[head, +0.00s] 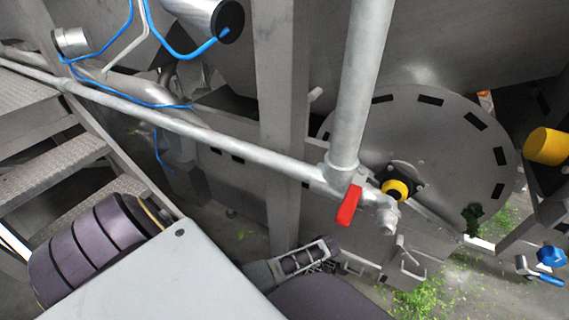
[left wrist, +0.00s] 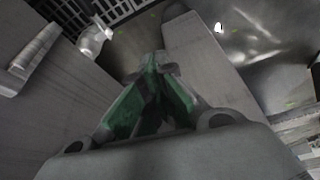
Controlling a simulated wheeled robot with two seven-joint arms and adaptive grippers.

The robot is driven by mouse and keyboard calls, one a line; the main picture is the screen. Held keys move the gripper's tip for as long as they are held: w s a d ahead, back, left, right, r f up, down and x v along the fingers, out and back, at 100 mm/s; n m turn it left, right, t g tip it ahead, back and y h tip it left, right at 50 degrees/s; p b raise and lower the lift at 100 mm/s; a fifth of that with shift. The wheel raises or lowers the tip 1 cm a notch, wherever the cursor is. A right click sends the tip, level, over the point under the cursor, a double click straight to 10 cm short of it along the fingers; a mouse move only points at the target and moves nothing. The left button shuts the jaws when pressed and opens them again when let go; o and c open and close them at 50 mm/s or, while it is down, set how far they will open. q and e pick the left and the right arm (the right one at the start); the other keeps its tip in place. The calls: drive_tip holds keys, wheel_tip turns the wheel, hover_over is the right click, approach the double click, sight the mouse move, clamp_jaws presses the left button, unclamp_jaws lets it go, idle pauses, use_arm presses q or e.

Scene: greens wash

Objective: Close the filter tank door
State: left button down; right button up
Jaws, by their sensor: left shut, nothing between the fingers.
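A grey metal panel with bent handles (head: 410,262), likely the filter tank door, is low at the right of centre in the head view. I cannot tell how far open it stands. My left gripper (head: 326,266) is just left of these handles, partly hidden behind my own arm. In the left wrist view, my left gripper (left wrist: 155,72) has its green-sided fingers together and empty. A pale handle (left wrist: 36,58) on a grey panel is left of the fingers and apart from them. My right gripper is in neither view.
A galvanised pipe (head: 200,131) crosses the head view, with a red valve lever (head: 349,205) above the handle area. A grey post (head: 284,120) stands at centre. Metal steps (head: 55,130) are at left. A large round plate (head: 440,135) is at right. Greens (head: 425,297) lie on the floor.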

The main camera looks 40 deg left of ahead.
use_arm(q)
drive_tip(key=p+v, duration=0.3)
drive_tip(key=v, duration=0.4)
drive_tip(key=s+f+m+h+p, duration=0.1)
drive_tip(key=s+f+m+p, duration=0.1)
drive_tip(key=s+m+p, duration=0.2)
drive_tip(key=s+a+f+m+t+h+p, duration=0.1)
drive_tip(key=s+f+m+p, duration=0.2)
drive_tip(key=s+m+p, duration=0.2)
drive_tip(key=shift+s+f+m, duration=0.25)
drive_tip(key=shift+s+m, duration=1.55)
drive_tip(key=shift+s, duration=1.3)
